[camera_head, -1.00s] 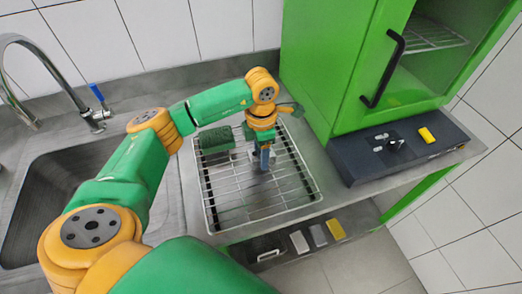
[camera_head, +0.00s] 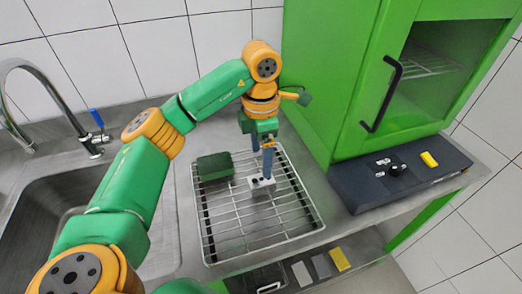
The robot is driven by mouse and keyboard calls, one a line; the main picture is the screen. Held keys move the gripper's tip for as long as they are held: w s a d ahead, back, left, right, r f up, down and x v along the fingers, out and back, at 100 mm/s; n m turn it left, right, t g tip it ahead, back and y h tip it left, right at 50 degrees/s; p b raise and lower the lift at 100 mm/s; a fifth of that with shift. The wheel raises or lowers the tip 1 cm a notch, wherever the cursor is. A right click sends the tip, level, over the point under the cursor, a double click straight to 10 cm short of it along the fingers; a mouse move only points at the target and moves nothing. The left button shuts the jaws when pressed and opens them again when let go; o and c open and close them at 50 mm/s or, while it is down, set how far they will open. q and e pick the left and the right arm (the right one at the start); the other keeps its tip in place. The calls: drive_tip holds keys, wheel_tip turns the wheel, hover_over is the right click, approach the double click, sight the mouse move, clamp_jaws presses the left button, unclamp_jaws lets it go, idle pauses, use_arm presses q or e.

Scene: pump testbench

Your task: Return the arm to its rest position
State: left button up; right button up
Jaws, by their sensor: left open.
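My left arm (camera_head: 130,180), green and orange, comes in from the lower left and bends down over the wire rack (camera_head: 206,228). My left gripper (camera_head: 267,168) points down above the rack and is open. A small light grey block (camera_head: 261,185) with dark spots is on the rack just below the fingertips. The gap between the fingers and the block is hard to judge. A dark green box (camera_head: 215,166) stands on the rack to the left of the gripper. My right gripper is not in view.
A green cabinet (camera_head: 335,80) with a black handle (camera_head: 382,95) stands close right of the gripper. A dark control panel (camera_head: 400,173) is in front of it. A sink (camera_head: 50,205) and tap (camera_head: 60,95) are at left. A drawer with several small blocks (camera_head: 322,265) is below.

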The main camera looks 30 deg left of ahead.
use_arm(q)
wheel_tip(320, 180, up, 3)
drive_tip(key=shift+f, duration=0.2)
